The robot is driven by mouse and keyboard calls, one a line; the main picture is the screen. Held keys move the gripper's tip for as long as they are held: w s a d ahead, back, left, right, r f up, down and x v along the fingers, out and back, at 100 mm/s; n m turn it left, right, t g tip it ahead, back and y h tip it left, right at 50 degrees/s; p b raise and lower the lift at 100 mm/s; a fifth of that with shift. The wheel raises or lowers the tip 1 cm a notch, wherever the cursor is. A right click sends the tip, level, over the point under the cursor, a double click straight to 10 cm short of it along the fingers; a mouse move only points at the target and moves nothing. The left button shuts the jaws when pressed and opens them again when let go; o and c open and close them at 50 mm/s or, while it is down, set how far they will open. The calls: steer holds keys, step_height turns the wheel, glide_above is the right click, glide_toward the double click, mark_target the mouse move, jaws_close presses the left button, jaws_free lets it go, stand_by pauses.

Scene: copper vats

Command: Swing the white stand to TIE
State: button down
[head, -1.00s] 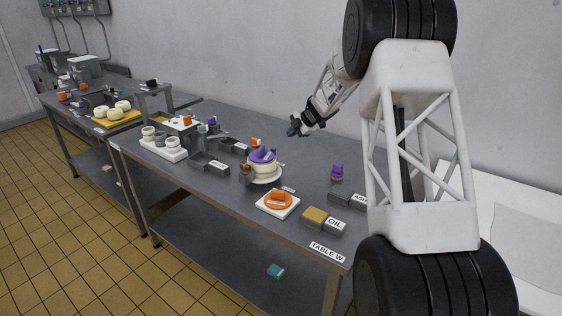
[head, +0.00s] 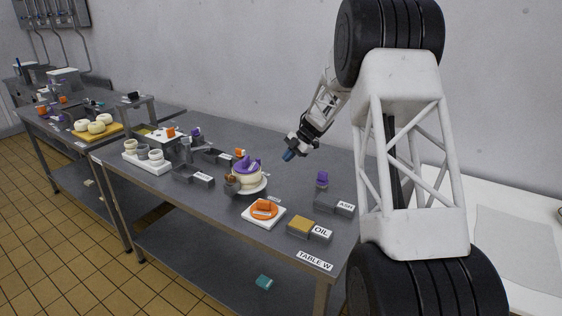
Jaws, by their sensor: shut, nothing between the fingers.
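A round white stand (head: 262,187) shows as a pale disc on the near table. A cream pot (head: 243,181) with a purple lid stands on it, with a brown piece at its left. A second white piece, a square base (head: 249,220) under an orange disc (head: 263,211), lies in front. Small labels are near both, but I cannot read TIE on any of them. My gripper (head: 288,156) is shut and empty, pointing down above the table, behind and right of the pot and apart from it.
Right of the pot stand a purple piece (head: 321,178), an ASH block (head: 333,206) and an OIL block (head: 302,228). Grey trays (head: 193,175) and a white holder with cups (head: 147,163) are at left.

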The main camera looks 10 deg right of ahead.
steer(key=x, duration=0.9)
steer(key=shift+w+a+f, duration=0.2)
steer(key=shift+w+a, duration=0.75)
steer(key=shift+a, duration=0.05)
steer(key=shift+w+a, duration=0.5)
steer(key=shift+w, duration=0.05)
steer(key=shift+w+a, duration=0.25)
steer(key=shift+w, duration=0.05)
steer(key=shift+w+a+r, duration=0.15)
steer(key=shift+w+a, duration=0.05)
steer(key=shift+w, duration=0.15)
